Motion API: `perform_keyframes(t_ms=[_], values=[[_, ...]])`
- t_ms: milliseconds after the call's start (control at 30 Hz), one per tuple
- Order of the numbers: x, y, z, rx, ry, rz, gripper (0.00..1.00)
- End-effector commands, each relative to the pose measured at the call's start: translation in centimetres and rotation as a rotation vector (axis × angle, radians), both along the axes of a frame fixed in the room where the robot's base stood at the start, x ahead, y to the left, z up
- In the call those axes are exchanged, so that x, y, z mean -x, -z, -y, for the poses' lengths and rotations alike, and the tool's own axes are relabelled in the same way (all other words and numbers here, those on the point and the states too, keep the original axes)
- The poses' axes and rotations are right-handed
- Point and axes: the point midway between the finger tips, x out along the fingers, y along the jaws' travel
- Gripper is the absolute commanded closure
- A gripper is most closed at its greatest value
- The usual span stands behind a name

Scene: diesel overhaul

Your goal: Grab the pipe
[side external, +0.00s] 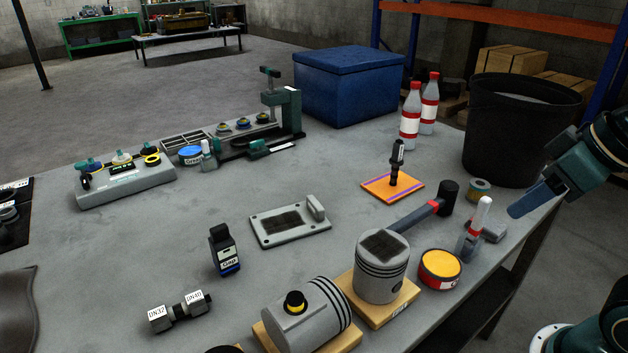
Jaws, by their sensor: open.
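A short dark fitting with two pale block ends marked DN32 and DN40 (180,312) lies at the front left of the grey table; it is the most pipe-like thing, but I cannot tell for sure that it is the pipe. My gripper (524,203) is at the right edge of the picture, above the table's right edge, far from the fitting. Its blue fingers point down and left; they are open, with nothing seen between them. The gap between them is hard to see from this side.
Pistons (382,277) on wooden blocks, a hammer (447,198), a yellow-topped tin (440,268) and a flat grey plate (290,222) stand between. A black bin (510,140), blue box (345,88) and red-capped bottles (410,115) are behind. The left-centre table is mostly clear.

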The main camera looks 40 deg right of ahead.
Motion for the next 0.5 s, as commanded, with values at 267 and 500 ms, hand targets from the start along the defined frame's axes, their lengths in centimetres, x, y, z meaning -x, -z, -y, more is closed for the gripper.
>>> perform_keyframes(t_ms=[267, 500], values=[[-2.2, -1.4, -1.1, 0.005, -0.075, -0.011, 0.54], [-6.7, -3.6, -3.6, 0.017, -0.230, -0.029, 0.54]])
